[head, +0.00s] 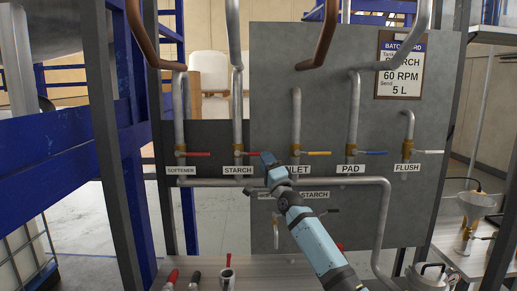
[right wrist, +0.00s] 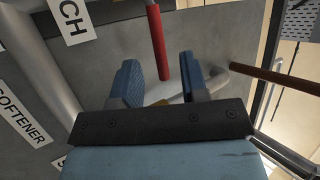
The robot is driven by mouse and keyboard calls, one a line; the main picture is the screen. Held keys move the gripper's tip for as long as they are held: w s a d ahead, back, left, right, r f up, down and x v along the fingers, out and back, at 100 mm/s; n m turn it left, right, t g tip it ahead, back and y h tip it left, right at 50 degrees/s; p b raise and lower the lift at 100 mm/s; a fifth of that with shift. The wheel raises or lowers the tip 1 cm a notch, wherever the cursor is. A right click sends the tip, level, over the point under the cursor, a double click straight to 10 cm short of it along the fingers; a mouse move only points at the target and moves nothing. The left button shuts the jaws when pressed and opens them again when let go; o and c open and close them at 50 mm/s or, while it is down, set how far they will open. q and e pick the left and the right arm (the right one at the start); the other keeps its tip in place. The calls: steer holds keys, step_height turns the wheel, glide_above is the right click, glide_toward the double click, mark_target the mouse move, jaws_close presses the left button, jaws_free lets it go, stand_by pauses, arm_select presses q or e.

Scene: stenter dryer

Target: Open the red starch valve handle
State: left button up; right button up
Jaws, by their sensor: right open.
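The red starch valve handle (head: 252,153) points right from its brass valve body (head: 238,150), above the STARCH label (head: 237,170) in the head view. My right gripper (head: 267,159) is at the handle's right end and hides part of it. In the right wrist view the red handle (right wrist: 157,45) reaches down toward the gap between the two blue fingers (right wrist: 161,82) of my right gripper. The fingers stand apart, one on each side of the handle's line; I cannot tell whether they touch it. My left gripper is not in view.
Other handles are close by: softener (head: 197,154), yellow inlet (head: 318,153), blue pad (head: 375,153) and grey flush (head: 432,152). A horizontal grey pipe (head: 345,181) runs below.

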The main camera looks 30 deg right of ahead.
mark_target(253, 153)
steer(key=x, duration=0.5)
steer(key=shift+w+r+p, duration=0.15)
steer(key=shift+w+p, duration=0.2)
jaws_close()
